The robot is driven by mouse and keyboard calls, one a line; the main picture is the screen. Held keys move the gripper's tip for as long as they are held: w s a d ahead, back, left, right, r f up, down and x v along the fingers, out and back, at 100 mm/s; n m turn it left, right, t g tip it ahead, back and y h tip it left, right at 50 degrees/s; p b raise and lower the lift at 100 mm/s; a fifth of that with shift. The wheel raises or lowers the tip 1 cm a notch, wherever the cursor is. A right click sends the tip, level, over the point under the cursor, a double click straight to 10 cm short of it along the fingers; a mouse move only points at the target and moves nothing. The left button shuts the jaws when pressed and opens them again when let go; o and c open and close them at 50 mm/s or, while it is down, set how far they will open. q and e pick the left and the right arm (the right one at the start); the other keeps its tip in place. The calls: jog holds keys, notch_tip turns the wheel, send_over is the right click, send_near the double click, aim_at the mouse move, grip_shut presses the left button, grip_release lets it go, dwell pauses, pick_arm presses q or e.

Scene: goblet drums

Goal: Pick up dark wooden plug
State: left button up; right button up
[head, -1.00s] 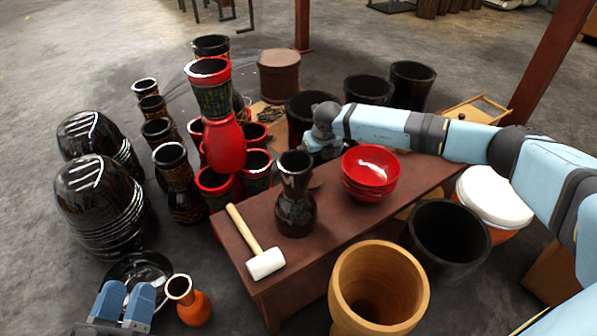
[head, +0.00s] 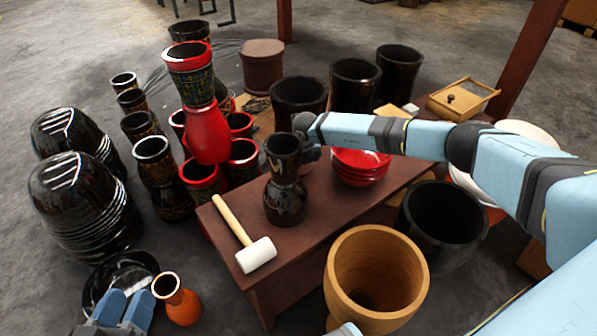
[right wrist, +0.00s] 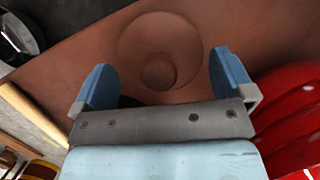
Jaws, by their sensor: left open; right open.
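The dark wooden plug (right wrist: 158,48) is a round brown disc with a small raised knob, lying on the brown bench top in the right wrist view. My right gripper (right wrist: 162,68) is open above it, its blue fingers apart on either side of the knob, with nothing held. In the head view the black goblet drum (head: 284,195) and my right arm hide most of that gripper, and I cannot make out the plug clearly. My left gripper (head: 124,305) is open and empty at the lower left, near the orange vase.
On the brown bench (head: 235,215) lie a white-headed mallet (head: 255,254) and stacked red bowls (head: 361,168). The black goblet drum stands close to my right gripper. An orange vase (head: 183,305) and a wooden drum (head: 345,285) stand in front; more drums crowd behind.

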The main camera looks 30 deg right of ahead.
jog(key=shift+x, duration=1.1)
pick_arm(q)
jog(key=shift+w+f, duration=0.1)
jog(key=shift+f, duration=0.45)
pick_arm(e)
jog(key=c, duration=0.6)
jog(key=shift+r, duration=0.1)
